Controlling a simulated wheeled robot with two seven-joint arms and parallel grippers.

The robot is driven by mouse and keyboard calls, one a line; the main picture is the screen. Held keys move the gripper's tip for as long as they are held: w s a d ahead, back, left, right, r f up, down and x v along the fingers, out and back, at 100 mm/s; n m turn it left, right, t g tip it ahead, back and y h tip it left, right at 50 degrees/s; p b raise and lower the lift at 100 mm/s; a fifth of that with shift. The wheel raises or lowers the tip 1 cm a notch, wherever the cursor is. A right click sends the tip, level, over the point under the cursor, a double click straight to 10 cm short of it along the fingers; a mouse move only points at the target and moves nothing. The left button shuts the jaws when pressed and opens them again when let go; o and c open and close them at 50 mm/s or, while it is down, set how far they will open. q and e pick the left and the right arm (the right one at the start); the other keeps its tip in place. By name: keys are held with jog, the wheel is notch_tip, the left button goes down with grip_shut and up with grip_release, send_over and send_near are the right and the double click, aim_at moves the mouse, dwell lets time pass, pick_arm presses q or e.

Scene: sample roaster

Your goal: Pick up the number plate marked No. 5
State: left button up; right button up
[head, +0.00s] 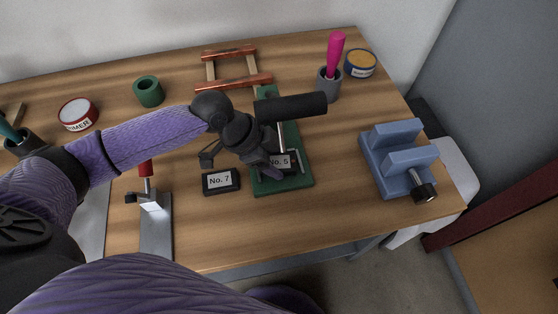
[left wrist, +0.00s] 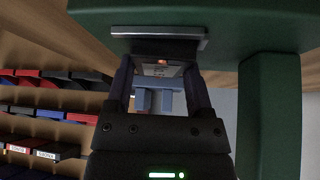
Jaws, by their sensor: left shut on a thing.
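The No. 5 plate (head: 284,162), dark with a white label, is at the green stand's base (head: 296,182) in the head view. My left gripper (head: 274,168) is at this plate and partly covers its left side. The gripper is shut on the plate. In the left wrist view a pale, plate-like piece (left wrist: 160,70) shows between the fingers (left wrist: 160,88), close to a grey metal bar (left wrist: 160,34) and green parts of the stand. I cannot tell whether the plate is clear of the base. My right gripper is not in view.
The No. 7 plate (head: 220,182) lies just left of the green stand. A red-handled clamp (head: 151,200) stands further left, and a blue vise (head: 399,160) on the right. A pink-handled tool (head: 335,55) stands in a grey cup behind. The front table strip is clear.

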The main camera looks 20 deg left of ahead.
pick_arm(q)
grip_shut()
jog(key=shift+r, duration=0.15)
jog(key=shift+s+a+r+p, duration=0.1)
jog(key=shift+a+r+p, duration=0.3)
jog(key=shift+r+p, duration=0.25)
jog(key=s+a, duration=0.1)
jog(key=a, duration=0.3)
jog(key=s+a+p, duration=0.1)
jog(key=a, duration=0.1)
jog(key=shift+s+f, duration=0.15)
jog(key=shift+s, duration=0.2)
notch_tip(320, 180, up, 14)
jog(key=p, duration=0.6)
jog(key=shift+a, duration=0.25)
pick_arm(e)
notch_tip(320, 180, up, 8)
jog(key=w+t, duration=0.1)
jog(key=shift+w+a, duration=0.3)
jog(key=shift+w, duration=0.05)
